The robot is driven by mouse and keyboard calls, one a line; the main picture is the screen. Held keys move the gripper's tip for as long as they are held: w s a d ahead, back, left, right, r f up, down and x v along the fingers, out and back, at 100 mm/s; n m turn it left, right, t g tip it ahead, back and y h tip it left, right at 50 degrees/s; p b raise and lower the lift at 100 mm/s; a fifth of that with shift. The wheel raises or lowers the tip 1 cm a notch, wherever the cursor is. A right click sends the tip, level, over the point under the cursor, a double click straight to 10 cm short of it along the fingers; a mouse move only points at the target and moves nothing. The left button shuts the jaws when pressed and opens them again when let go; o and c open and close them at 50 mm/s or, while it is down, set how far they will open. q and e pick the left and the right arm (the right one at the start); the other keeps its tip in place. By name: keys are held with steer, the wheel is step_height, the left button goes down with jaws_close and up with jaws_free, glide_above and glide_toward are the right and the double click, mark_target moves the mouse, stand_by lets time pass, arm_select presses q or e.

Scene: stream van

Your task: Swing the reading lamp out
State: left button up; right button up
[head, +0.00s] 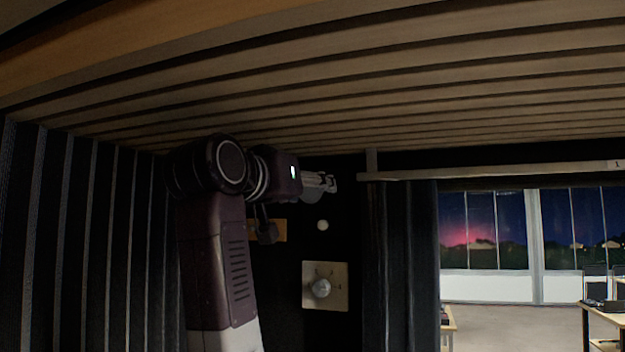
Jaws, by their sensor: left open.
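A small dark fitting (266,232) on a short wooden block (281,230) hangs on the dark wall, just below my left wrist. It looks like the reading lamp, but it is dim and partly hidden by my arm, so I cannot be sure. My left gripper (328,183) is open and points right, above and to the right of this fitting and apart from it in the picture. I cannot tell whether its fingers touch anything. My right gripper is out of view.
A pale plate with a round knob (321,288) and a small white disc (323,225) sit on the wall below the gripper. A slatted ceiling (400,90) is close above. A dark curtain (400,260) hangs at right, beside an opening onto a room with tables and windows.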

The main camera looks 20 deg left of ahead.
arm_select(q)
steer(key=shift+w+p, duration=0.3)
steer(key=shift+w, duration=0.65)
steer(key=shift+s+d, duration=0.1)
steer(key=shift+s, duration=0.1)
steer(key=shift+c, duration=0.3)
steer(key=shift+w, duration=0.1)
steer(key=c, duration=1.1)
steer(key=shift+r+g, duration=0.2)
steer(key=shift+g, duration=0.5)
steer(key=o, duration=1.2)
steer(key=shift+c, duration=0.2)
steer(key=shift+f, duration=0.1)
